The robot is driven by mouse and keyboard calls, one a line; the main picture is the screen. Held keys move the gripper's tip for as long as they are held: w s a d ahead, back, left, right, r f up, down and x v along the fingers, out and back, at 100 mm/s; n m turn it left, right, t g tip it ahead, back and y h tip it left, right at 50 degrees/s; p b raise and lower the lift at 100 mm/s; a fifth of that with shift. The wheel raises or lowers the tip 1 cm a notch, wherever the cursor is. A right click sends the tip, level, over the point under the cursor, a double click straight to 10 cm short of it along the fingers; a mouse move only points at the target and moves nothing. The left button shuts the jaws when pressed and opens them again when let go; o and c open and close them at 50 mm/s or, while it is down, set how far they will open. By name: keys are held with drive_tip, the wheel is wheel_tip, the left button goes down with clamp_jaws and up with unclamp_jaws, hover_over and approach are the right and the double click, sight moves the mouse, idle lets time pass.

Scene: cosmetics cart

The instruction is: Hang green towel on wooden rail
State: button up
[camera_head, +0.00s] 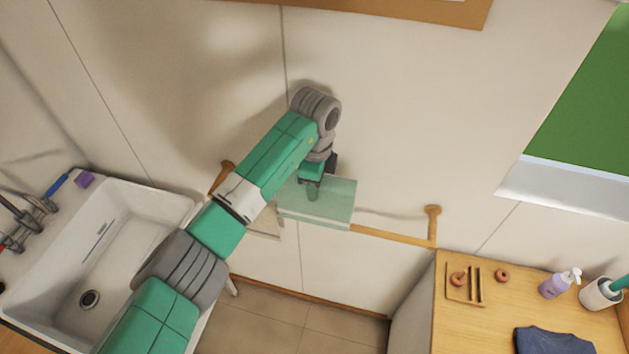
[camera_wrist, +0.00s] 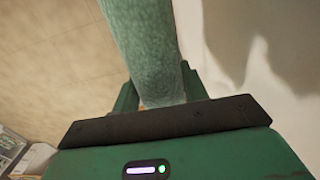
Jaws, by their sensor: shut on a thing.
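The pale green towel (camera_head: 336,207) hangs flat at the wooden rail (camera_head: 396,237) on the wall. In the head view it covers the rail's middle part; I cannot tell whether it is draped over the rail or only in front of it. My gripper (camera_head: 311,192) is shut on the towel near its upper edge. In the wrist view the towel (camera_wrist: 150,50) runs up between the two fingers of my gripper (camera_wrist: 160,92). The rail's right end is bare, and its left end shows behind my arm.
A white sink (camera_head: 120,235) is at the left. A wooden counter (camera_head: 490,315) at the right bears a soap bottle (camera_head: 553,285), a white cup (camera_head: 598,295) and a folded dark blue cloth (camera_head: 550,342). The wall above the rail's right half is clear.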

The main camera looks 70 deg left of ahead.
wheel_tip(320, 180, down, 15)
drive_tip(key=b, duration=0.7)
idle(0.3)
drive_tip(key=o, duration=1.4)
drive_tip(key=shift+o, duration=0.2)
wheel_tip(320, 180, up, 8)
drive_tip(key=shift+f, duration=0.1)
